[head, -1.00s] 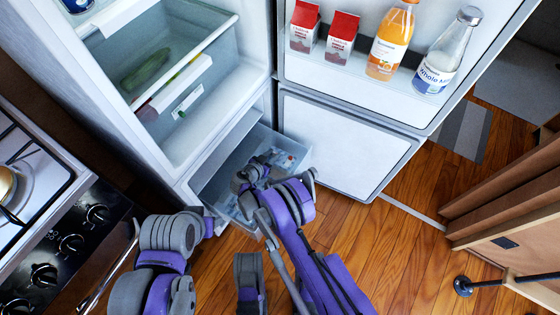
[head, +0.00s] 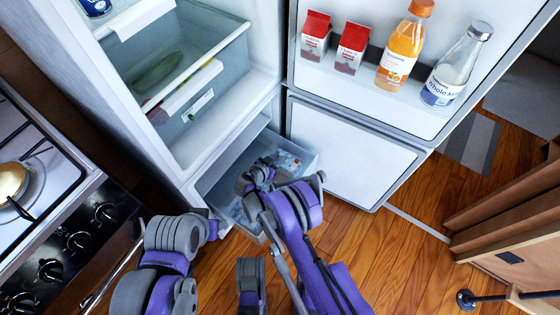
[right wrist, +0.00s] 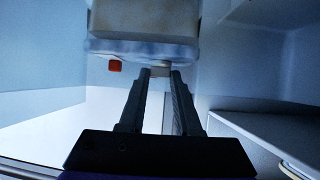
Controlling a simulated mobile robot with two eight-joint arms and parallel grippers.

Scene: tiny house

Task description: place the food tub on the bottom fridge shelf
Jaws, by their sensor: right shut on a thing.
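My right gripper (head: 258,178) reaches down over the pulled-out lower drawer, in front of the fridge-freezer. In the right wrist view its fingers (right wrist: 160,72) are close together, shut at the lower edge of a pale tub (right wrist: 145,22) with a bluish rim, which I take for the food tub. Its top is cut off there. In the head view my right arm covers the grip, and I cannot make out the tub. The fridge compartment (head: 225,95) stands open at the upper left, above the drawer. My left arm is at the lower left; its fingers do not show.
The open fridge door (head: 355,90) holds red cartons (head: 316,36), an orange bottle (head: 402,50) and a milk bottle (head: 458,62). A clear bin (head: 197,62) is inside the fridge. The stove (head: 50,235) is close at left. Wooden floor (head: 395,245) is free at right.

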